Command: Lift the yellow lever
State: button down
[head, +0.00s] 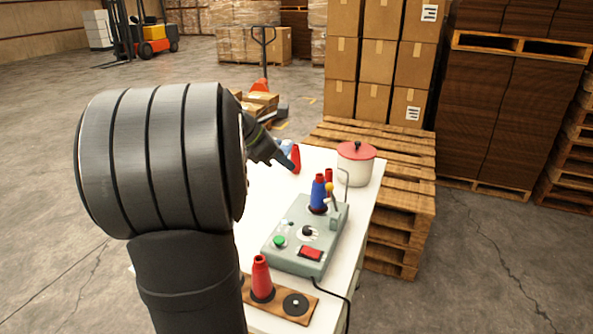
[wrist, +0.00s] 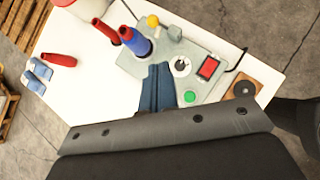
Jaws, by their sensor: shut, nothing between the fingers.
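The yellow lever (head: 329,187) is a yellow ball knob at the far right corner of a grey-green machine (head: 284,264). In the wrist view, the knob (wrist: 153,21) is near the top, beside a grey block. My gripper (head: 290,164) is in the air to the left of and beyond the machine in the head view. Its blue-grey fingers (wrist: 158,68) are together, empty and apart from the lever, pointing towards the machine in the wrist view. A blue cone (head: 318,194) stands close to the left of the lever.
A green button (head: 279,241), a black knob (head: 307,232) and a red switch (head: 311,253) are on the machine. A red cone (head: 261,278) stands on a wooden board; another (head: 296,158) is near my gripper. A red-lidded pot (head: 355,167) stands behind the lever on the white table.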

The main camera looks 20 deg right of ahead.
notch_tip(320, 180, down, 6)
jog(key=a+n+h, duration=0.3)
send_near(330, 188)
jog(key=d+f, duration=0.4)
jog(key=shift+w+d+f+n, duration=0.25)
jog(key=shift+w+f+n, duration=0.05)
jog(key=shift+w+f, duration=0.1)
jog(key=shift+s+d+r+y, duration=0.15)
jog(key=shift+d+r+y, duration=0.05)
jog(key=shift+d, duration=0.15)
jog(key=shift+s+d+r+y, duration=0.2)
jog(key=shift+d, duration=0.15)
jog(key=shift+d+r, duration=0.1)
jog(key=shift+r, duration=0.7)
